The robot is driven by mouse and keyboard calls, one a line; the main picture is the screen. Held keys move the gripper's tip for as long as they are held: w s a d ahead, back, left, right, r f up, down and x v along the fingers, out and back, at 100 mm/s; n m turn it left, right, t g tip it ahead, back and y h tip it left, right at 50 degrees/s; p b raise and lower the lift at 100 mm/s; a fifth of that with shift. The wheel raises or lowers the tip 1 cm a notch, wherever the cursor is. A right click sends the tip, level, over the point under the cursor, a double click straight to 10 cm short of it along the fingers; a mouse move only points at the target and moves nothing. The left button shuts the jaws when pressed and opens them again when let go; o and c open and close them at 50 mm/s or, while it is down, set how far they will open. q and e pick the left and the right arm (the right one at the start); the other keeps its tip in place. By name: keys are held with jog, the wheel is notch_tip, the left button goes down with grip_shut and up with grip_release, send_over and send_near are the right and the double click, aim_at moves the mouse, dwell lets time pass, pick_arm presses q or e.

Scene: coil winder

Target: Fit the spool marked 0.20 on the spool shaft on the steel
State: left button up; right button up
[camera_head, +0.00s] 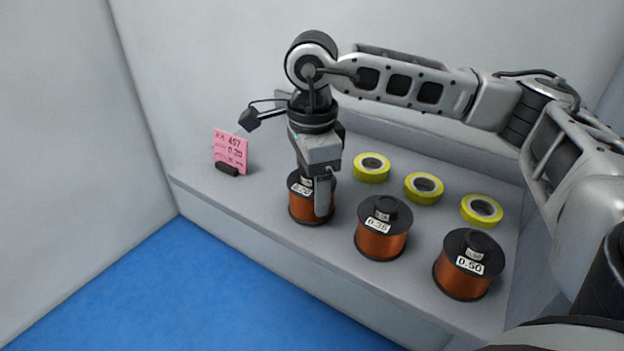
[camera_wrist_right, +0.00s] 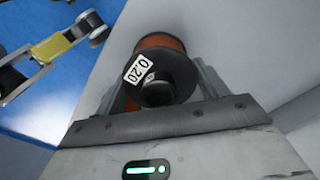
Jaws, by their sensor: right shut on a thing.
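The spool marked 0.20 (camera_head: 305,207) has copper-coloured wire and black flanges and stands at the left of the row on the grey shelf. My right gripper (camera_head: 318,195) comes down on it from above and is shut on it. In the right wrist view the 0.20 spool (camera_wrist_right: 160,70) sits between the fingers, its label and black top knob facing the camera. I cannot tell whether its base touches the shelf. The spool shaft and the steel are not in view. My left gripper is not in view.
A spool with a partly legible label (camera_head: 382,235) and a spool marked 0.50 (camera_head: 467,268) stand to the right on the shelf (camera_head: 270,240). Several yellow rings (camera_head: 423,187) lie behind them. A pink card (camera_head: 231,151) stands at the left end. Walls close the back and left.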

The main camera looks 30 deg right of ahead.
jog(key=shift+f, duration=0.2)
jog(key=o, duration=1.4)
jog(key=shift+r, duration=0.1)
jog(key=r, duration=0.5)
jog(key=r+p, duration=0.1)
jog(key=r, duration=0.4)
jog(key=r+p, duration=0.1)
jog(key=r, duration=0.5)
jog(key=shift+s, duration=0.35)
